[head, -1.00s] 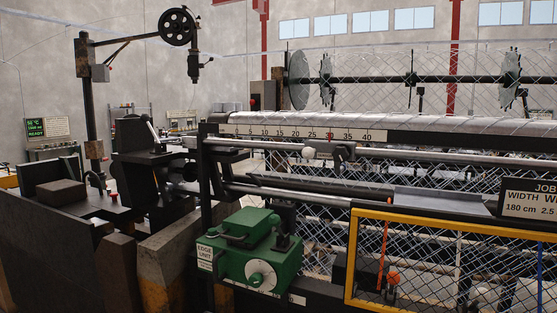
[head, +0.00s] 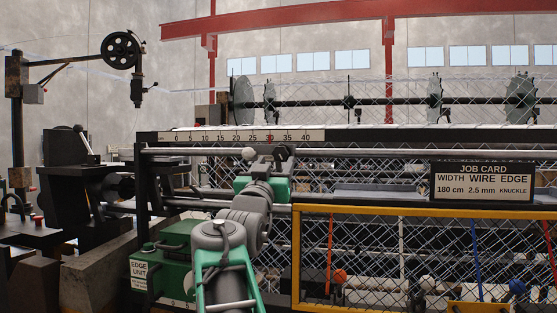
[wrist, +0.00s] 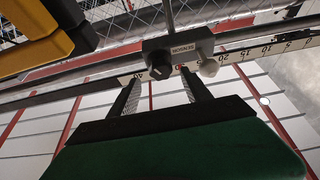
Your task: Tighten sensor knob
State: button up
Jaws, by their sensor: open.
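A dark grey sensor block (wrist: 190,46) sits on the rail in front of the ruler in the wrist view. It has a dark knob (wrist: 160,72) on its face and a pale round ball (wrist: 209,67) at its right end. My gripper (wrist: 157,78) is open, its two fingers spread to either side of the dark knob, with a visible gap between them. I cannot tell whether the fingertips touch the block. In the head view the pale ball (head: 249,154) shows left of the block, and my gripper (head: 266,168) hides the knob.
A ruler (head: 225,137) runs along the top of the machine. A green edge unit (head: 165,258) stands low at left. A yellow-framed mesh guard (head: 420,214) and a job card (head: 482,183) are at right. A yellow part (wrist: 30,35) shows in the wrist view's upper left.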

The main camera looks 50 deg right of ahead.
aim_at(279, 157)
jog(key=p+x, duration=0.1)
jog(key=x, duration=0.3)
jog(key=shift+w+d+r, duration=0.1)
jog(key=shift+w+d, duration=0.05)
jog(key=shift+d, duration=0.1)
jog(key=shift+c, duration=0.6)
grip_shut()
